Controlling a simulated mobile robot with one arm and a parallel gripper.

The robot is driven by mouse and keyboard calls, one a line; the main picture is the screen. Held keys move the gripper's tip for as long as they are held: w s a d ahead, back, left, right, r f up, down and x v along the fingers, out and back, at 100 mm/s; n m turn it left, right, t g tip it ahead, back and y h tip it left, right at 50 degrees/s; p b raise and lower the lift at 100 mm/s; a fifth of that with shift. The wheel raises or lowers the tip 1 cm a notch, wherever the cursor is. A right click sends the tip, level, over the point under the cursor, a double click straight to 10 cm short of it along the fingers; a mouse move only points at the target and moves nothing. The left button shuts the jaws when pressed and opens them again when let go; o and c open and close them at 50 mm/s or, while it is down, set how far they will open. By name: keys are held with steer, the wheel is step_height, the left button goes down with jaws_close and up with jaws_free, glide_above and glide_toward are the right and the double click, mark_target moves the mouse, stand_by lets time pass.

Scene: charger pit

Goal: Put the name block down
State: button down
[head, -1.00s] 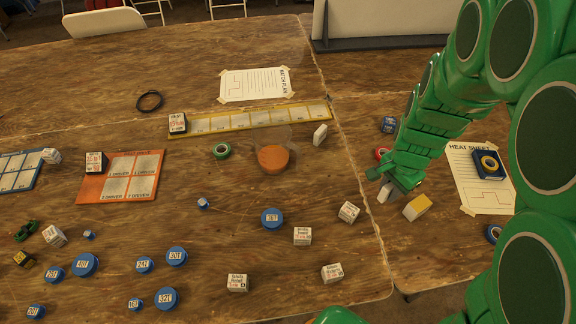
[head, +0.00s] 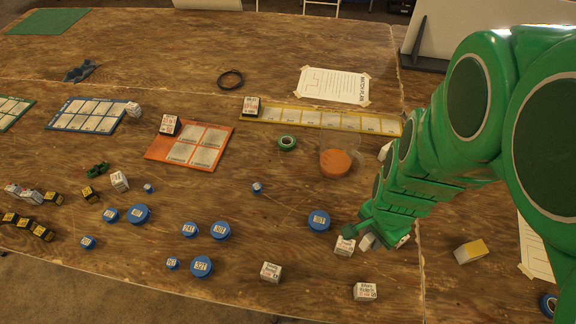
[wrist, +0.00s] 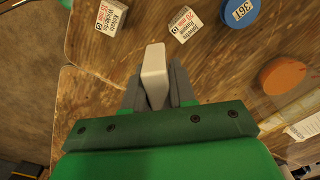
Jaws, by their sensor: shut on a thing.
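My gripper (head: 366,236) is shut on a plain pale block (head: 367,241), which also shows between the fingers in the wrist view (wrist: 154,75). My gripper (wrist: 155,88) points down over the large wooden table, near its right edge. In the head view the held block is between a white printed block (head: 345,246) on its left and another pale block (head: 403,240) partly hidden on its right. The held block's face shows no readable text. I cannot tell whether it touches the table.
Several blue round caps, such as one (head: 319,220), and white printed blocks (head: 271,271) lie around. A yellow strip board (head: 300,117), an orange board (head: 161,154) and an orange disc (head: 336,163) are further back.

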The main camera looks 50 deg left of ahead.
steer(key=shift+s+a, duration=0.2)
steer(key=shift+s, duration=0.5)
steer(key=w+a+f, duration=0.4)
steer(key=w+a, duration=0.2)
steer(key=a, duration=0.1)
glide_above(354, 216)
steer(key=s, duration=0.1)
steer(key=f, duration=0.2)
steer(key=d+f, duration=0.1)
steer(key=f, duration=0.1)
steer(key=shift+f, duration=0.15)
steer(key=shift+w+a+f, duration=0.3)
steer(key=shift+a+f, duration=0.05)
steer(key=shift+f, duration=0.2)
steer(key=shift+w+a+f, duration=0.2)
steer(key=shift+f, duration=1.6)
steer(key=shift+f, duration=0.1)
